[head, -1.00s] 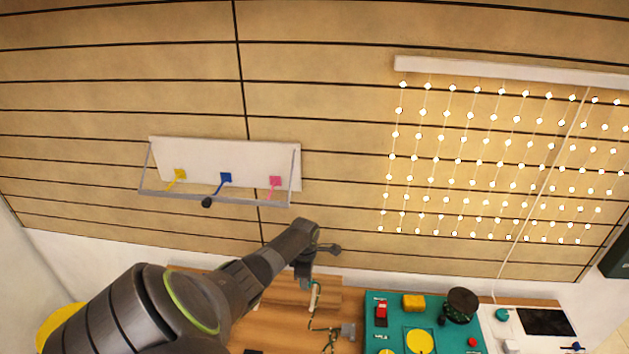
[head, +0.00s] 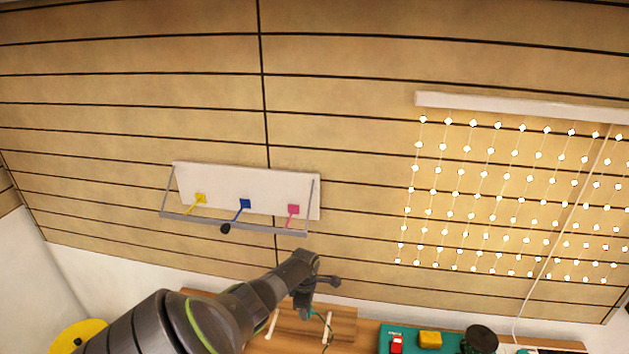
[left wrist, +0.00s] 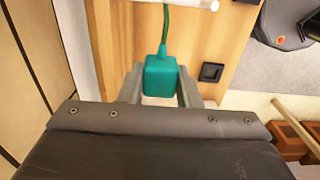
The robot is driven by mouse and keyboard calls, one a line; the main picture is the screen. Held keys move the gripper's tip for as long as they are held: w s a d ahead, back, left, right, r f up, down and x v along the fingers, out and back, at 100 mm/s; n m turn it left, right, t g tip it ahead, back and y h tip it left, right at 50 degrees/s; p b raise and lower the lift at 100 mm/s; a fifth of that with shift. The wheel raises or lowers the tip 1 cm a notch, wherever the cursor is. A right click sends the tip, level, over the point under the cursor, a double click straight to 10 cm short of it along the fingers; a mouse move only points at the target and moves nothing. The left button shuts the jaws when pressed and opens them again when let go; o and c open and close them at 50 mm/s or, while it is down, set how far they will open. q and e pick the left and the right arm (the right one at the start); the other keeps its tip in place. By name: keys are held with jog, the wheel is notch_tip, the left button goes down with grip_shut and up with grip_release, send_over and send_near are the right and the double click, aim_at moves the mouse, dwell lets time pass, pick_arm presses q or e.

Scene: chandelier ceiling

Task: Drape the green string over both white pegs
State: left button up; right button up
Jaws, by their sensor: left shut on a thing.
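My left gripper (left wrist: 161,80) is shut on a green block (left wrist: 161,77) in the left wrist view. The green string (left wrist: 165,25) runs up from the block towards a white peg (left wrist: 185,3) at the top edge; whether it lies over the peg is unclear. In the head view my left gripper (head: 304,308) is above the wooden board, between the two white pegs, one on the left (head: 272,322) and one on the right (head: 328,329). The green string (head: 322,318) shows near the right peg. The block is hidden there. My right gripper is out of view.
A wall rack (head: 247,183) with yellow, blue and pink hooks hangs above. A light curtain (head: 500,195) hangs at the right. A teal board (head: 382,343) with a yellow block (head: 430,340) and a dark round object (head: 480,338) stand right of the wooden board (head: 345,318).

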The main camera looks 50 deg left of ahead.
pick_arm(q)
jog(key=s+a+f, duration=0.1)
jog(key=s+a, duration=0.3)
jog(key=a, duration=0.1)
jog(key=shift+s+a+f, duration=0.3)
jog(key=shift+s, duration=0.05)
jog(key=shift+s+a, duration=0.1)
jog(key=s+a+f+b, duration=0.1)
jog(key=s+a+b, duration=0.2)
jog(key=s+a, duration=0.3)
jog(key=shift+a+f, duration=0.2)
jog(key=shift+a, duration=0.35)
dwell(0.3)
jog(key=s+f+b, duration=0.3)
jog(key=s+f, duration=0.2)
jog(key=f, duration=0.2)
jog(key=shift+d+f, duration=0.2)
jog(key=shift+f, duration=0.1)
dwell(0.4)
